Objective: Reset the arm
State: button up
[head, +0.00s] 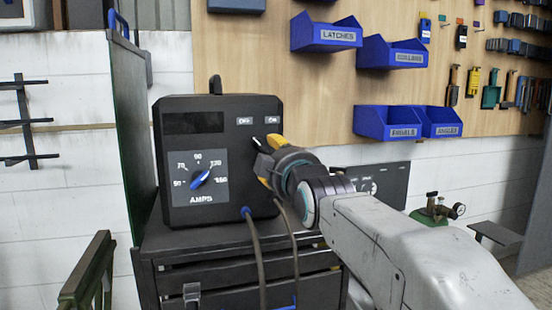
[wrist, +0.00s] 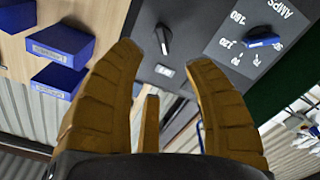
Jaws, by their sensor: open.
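My gripper (head: 267,158) is in front of the right side of the black welder's front panel in the head view. In the wrist view its yellow-brown fingers (wrist: 163,58) are spread open with nothing held between them. A dark switch lever (wrist: 163,39) on the panel shows between and beyond the fingertips, apart from them in the picture. Contact cannot be made out in the head view, where the gripper hides part of the panel. The black welder (head: 180,218) stands upright, with a blue dial knob (head: 201,178) pointing up and right.
The welder rests on a dark drawer cabinet (head: 160,243), with cables hanging in front. A green panel (head: 134,125) stands at left. Blue bins (head: 326,34) and tools hang on the wooden board (head: 270,75) behind. A green gas bottle with a gauge (head: 437,212) is at right.

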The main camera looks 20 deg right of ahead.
jog(key=s+f+m+g+p, duration=0.2)
jog(key=s+g+p, duration=0.3)
jog(key=s+p, duration=0.3)
jog(key=s+f+m+g+p, duration=0.3)
jog(key=s+p, duration=0.5)
jog(key=s, duration=0.6)
jog(key=s+f+m+g+p, duration=0.3)
jog(key=s+f+g+p, duration=0.3)
jog(key=s, duration=0.5)
jog(key=shift+a+g+p, duration=0.2)
jog(key=shift+g+p, duration=0.1)
jog(key=shift+p, duration=0.75)
jog(key=shift+w+r, duration=0.1)
